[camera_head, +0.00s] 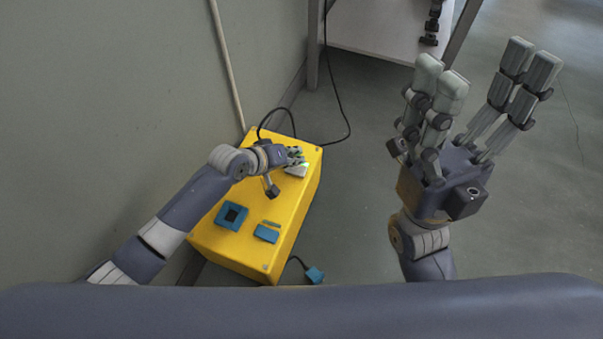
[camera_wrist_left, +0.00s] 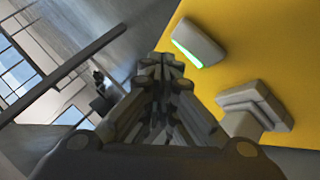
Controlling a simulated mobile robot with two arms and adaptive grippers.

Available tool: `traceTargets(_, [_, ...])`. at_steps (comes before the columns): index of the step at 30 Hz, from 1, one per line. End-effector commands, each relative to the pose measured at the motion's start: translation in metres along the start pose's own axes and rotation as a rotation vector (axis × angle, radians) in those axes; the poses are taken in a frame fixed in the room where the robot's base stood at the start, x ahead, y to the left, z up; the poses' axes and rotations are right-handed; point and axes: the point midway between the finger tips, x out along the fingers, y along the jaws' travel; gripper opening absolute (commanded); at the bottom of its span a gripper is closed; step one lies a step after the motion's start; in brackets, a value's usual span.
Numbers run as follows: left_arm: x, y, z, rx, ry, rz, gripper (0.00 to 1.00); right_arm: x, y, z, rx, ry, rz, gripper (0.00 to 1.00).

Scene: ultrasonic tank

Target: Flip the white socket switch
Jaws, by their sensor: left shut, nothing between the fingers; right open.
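The yellow box (camera_head: 292,205) stands on the floor by the wall. A small white block (camera_head: 296,171), likely the white socket switch, sits on its far end with a green glow beside it. In the left wrist view, a pale block (camera_wrist_left: 198,40) has a bright green strip along one edge. My left gripper (camera_head: 298,157) is shut and empty, right by the white block and partly covering that area. Its closed fingers (camera_wrist_left: 165,62) show beside the pale block; contact cannot be told. My right gripper (camera_head: 485,85) is open and empty, raised right of the box.
A grey T-shaped piece (camera_wrist_left: 252,105) shows against the yellow in the wrist view. Blue square (camera_head: 232,216) and blue flat pieces (camera_head: 267,233) are on the box's near end. A black cable (camera_head: 333,85) runs behind. A white table (camera_head: 385,28) stands beyond; floor to the right is clear.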

Motion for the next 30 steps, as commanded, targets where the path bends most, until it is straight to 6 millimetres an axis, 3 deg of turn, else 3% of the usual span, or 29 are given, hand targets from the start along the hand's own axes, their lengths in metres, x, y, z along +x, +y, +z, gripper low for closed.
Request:
traceTargets(6, [0.0093, -0.0061, 0.0068, 0.0, 0.0, 0.001, 0.0, -0.0032, 0.0002, 0.0013, -0.001, 0.004, -0.002, 0.7])
traceTargets(30, [0.0098, -0.0064, 0.007, 0.0, 0.0, 0.001, 0.0, -0.0029, 0.0001, 0.0017, -0.001, 0.003, -0.003, 0.7])
